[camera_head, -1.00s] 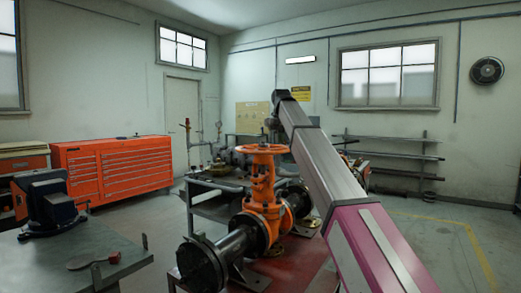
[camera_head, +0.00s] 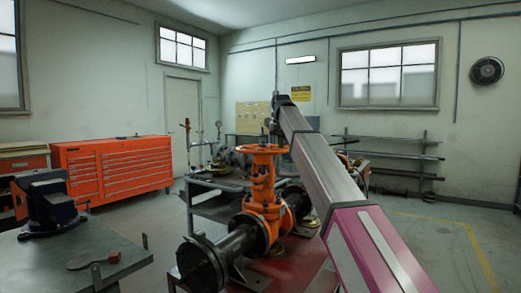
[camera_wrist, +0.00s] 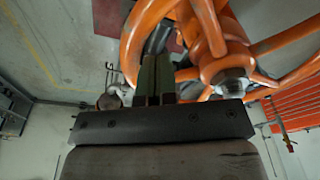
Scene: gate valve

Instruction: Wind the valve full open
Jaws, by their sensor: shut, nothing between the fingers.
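The orange gate valve (camera_head: 262,205) stands upright on a dark pipe run. Its orange handwheel (camera_head: 262,149) lies level on top, at the left of my arm's end. In the wrist view the handwheel (camera_wrist: 208,38) fills the upper right, with its rim, spokes and a grey centre nut (camera_wrist: 230,84). My gripper (camera_wrist: 155,62) shows there with its two fingers together and nothing between them. The fingers overlap the gap between rim and spokes in the picture; I cannot tell whether they touch the wheel. In the head view my gripper is too small and dark to make out.
A grey bench (camera_head: 80,262) with a dark vise (camera_head: 45,205) stands at front left. A red tool chest (camera_head: 112,165) is by the left wall. A dark cart (camera_head: 215,208) stands behind the valve. The floor at right is open, with yellow lines.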

